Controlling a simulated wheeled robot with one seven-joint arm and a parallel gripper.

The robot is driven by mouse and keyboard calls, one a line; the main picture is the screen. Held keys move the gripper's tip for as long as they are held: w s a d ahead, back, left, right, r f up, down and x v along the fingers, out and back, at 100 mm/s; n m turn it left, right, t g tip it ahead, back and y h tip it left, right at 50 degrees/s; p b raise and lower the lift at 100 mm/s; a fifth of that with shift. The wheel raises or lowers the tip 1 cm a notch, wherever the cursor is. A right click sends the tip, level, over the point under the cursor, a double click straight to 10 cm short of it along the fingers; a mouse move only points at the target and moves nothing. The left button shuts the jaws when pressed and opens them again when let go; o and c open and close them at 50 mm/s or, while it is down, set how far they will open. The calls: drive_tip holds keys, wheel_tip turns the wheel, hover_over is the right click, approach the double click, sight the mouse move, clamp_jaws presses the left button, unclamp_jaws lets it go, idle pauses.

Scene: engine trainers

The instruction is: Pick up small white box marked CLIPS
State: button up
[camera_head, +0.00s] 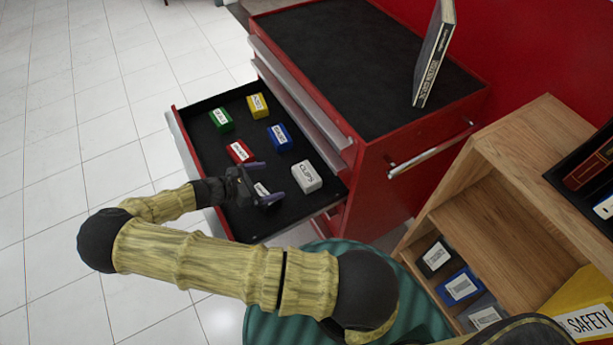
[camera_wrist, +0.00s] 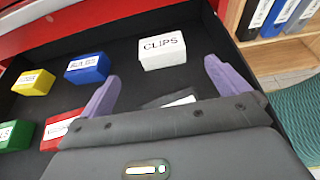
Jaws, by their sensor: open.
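The small white box marked CLIPS (camera_head: 306,177) lies in the open black-lined drawer (camera_head: 228,159) of a red tool cabinet, toward the drawer's right end. It also shows in the wrist view (camera_wrist: 162,52), upper middle, with its label readable. My gripper (camera_head: 267,182) is over the drawer, just left of the white box in the head view. In the wrist view its two purple fingers (camera_wrist: 160,90) are apart and empty, with the white box beyond and between them. The gripper does not touch the box as far as I can see.
The drawer also holds a red box (camera_head: 239,152), blue box (camera_head: 280,138), green box (camera_head: 221,119), yellow box (camera_head: 257,105), and a dark labelled box (camera_wrist: 172,99) partly hidden under my gripper. A book (camera_head: 434,55) stands on the cabinet. A wooden shelf (camera_head: 500,195) is at right.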

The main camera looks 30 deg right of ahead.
drive_tip(key=p, duration=0.1)
approach(309, 172)
drive_tip(key=x, duration=0.4)
drive_tip(key=shift+d, duration=0.25)
drive_tip(key=shift+f, duration=0.1)
drive_tip(key=x, duration=0.5)
drive_tip(key=shift+d+f+p, duration=0.2)
drive_tip(key=shift+d+p, duration=0.15)
drive_tip(key=shift+c, duration=0.4)
drive_tip(key=c, duration=0.8)
drive_tip(key=shift+r, duration=0.1)
